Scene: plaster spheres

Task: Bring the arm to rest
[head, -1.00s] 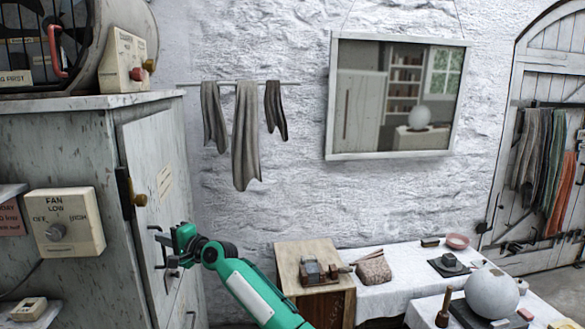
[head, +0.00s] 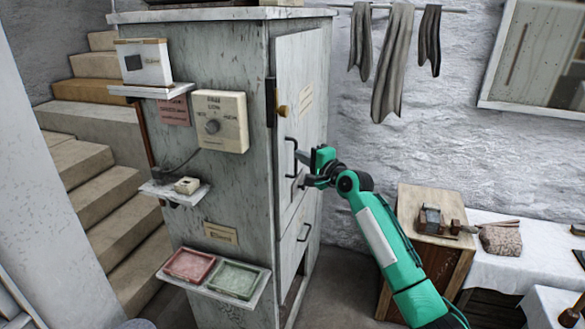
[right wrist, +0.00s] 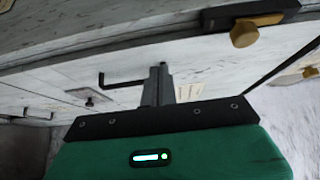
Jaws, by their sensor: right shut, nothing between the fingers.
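My right arm (head: 385,240) is green and reaches up from the bottom right in the head view. Its gripper (head: 303,178) is by the door of the grey cabinet (head: 232,70), close to the dark upper door handle (head: 290,157). In the right wrist view the gripper's fingers (right wrist: 159,75) are together with nothing between them. The pale cabinet door (right wrist: 60,80) fills much of that view, and whether the fingers touch it I cannot tell. My left gripper is not in view.
A brass latch (head: 283,111) sits on the cabinet door, and a lower handle (head: 304,232) is below. Shelves with a red tray (head: 190,265) and a green tray (head: 235,279) stick out from the cabinet's side. A wooden box (head: 425,195) stands right of the arm. Stairs (head: 90,180) rise at left.

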